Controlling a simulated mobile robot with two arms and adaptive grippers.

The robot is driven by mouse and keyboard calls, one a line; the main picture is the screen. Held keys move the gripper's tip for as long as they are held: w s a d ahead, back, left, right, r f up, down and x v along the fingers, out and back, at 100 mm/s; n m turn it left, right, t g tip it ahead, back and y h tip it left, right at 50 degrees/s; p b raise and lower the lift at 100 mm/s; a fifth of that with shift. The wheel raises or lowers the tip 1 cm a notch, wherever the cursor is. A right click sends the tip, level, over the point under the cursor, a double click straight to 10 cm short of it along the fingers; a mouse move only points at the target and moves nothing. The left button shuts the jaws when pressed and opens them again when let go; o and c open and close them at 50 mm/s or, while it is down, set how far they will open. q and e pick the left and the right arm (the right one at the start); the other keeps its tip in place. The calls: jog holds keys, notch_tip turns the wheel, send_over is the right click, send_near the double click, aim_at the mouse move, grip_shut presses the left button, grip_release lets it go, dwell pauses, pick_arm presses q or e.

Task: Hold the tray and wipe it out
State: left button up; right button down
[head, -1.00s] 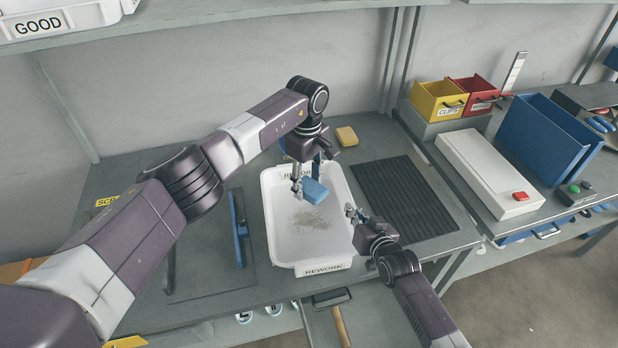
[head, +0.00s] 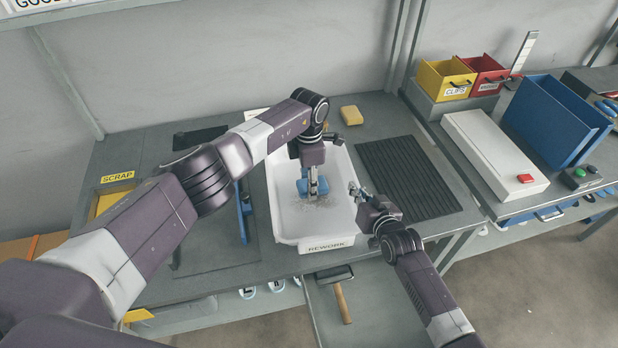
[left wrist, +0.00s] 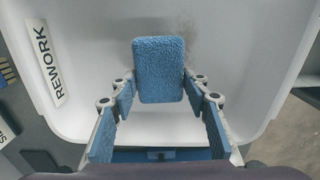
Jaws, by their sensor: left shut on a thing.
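The white tray (head: 284,229), labelled REWORK, stands on the bench in the head view. Its wall also shows in the left wrist view (left wrist: 262,110). A patch of grey dust (head: 322,204) lies on its floor. My left gripper (head: 313,187) is inside the tray, shut on a blue sponge (head: 303,187), beside or over the dust. The sponge (left wrist: 158,70) sits between the fingertips in the left wrist view; I cannot tell if it touches the floor. My right gripper (head: 359,191) is at the tray's right rim; whether its fingers are closed on the rim is unclear.
A black ribbed mat (head: 408,188) lies right of the tray, with a yellow block (head: 351,115) behind. A blue-handled tool (head: 243,212) lies left. A white box with a red button (head: 495,150) and a blue bin (head: 556,118) stand right. A hammer (head: 341,298) lies below.

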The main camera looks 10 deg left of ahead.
aim_at(307, 211)
pick_arm(q)
jog(key=shift+f, duration=0.5)
jog(key=shift+s, duration=0.1)
jog(key=shift+s+d, duration=0.2)
jog(key=shift+s, duration=2.35)
jog(key=shift+f, duration=0.1)
jog(key=shift+f, duration=0.25)
jog(key=shift+f, duration=0.65)
jog(key=shift+w, duration=0.1)
